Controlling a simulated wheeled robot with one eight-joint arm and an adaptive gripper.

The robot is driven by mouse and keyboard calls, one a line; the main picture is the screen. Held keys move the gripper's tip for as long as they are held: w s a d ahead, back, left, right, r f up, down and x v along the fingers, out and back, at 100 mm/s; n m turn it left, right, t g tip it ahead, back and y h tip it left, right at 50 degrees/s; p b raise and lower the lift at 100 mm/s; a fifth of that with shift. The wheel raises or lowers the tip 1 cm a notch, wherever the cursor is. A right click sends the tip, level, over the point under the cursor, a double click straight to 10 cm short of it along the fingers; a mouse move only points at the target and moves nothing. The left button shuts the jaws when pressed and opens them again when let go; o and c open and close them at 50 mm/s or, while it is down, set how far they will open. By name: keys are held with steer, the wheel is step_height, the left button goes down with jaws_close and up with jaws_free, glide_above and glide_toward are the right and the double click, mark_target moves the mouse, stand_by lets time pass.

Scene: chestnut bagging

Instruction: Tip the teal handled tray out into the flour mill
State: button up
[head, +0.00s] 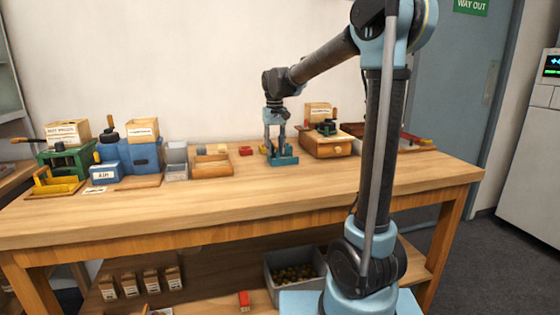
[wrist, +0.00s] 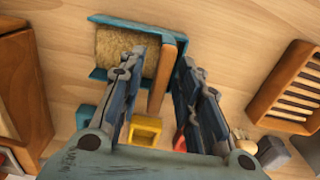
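The teal tray (head: 291,160) sits on the bench top under my gripper (head: 275,148). In the wrist view the teal tray (wrist: 98,73) holds a tan, grainy fill and has a brown wooden handle (wrist: 167,70). My gripper (wrist: 163,58) points down with its fingers apart, one on each side of the handle; contact with it is not clear. Just right of the tray stands a wooden mill-like box (head: 328,146) with a drawer and a dark top part. A green machine (head: 68,158) and a blue machine (head: 140,155) stand at the left.
A wooden slatted box (head: 212,166) and grey bins (head: 177,171) stand left of the tray. A yellow block (wrist: 146,130) and a red block (head: 246,151) lie close by. The front of the bench top is clear. A grey crate (head: 271,284) is on the lower shelf.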

jaws_close()
steer(key=shift+s+r, duration=0.1)
steer(key=shift+r, duration=2.45)
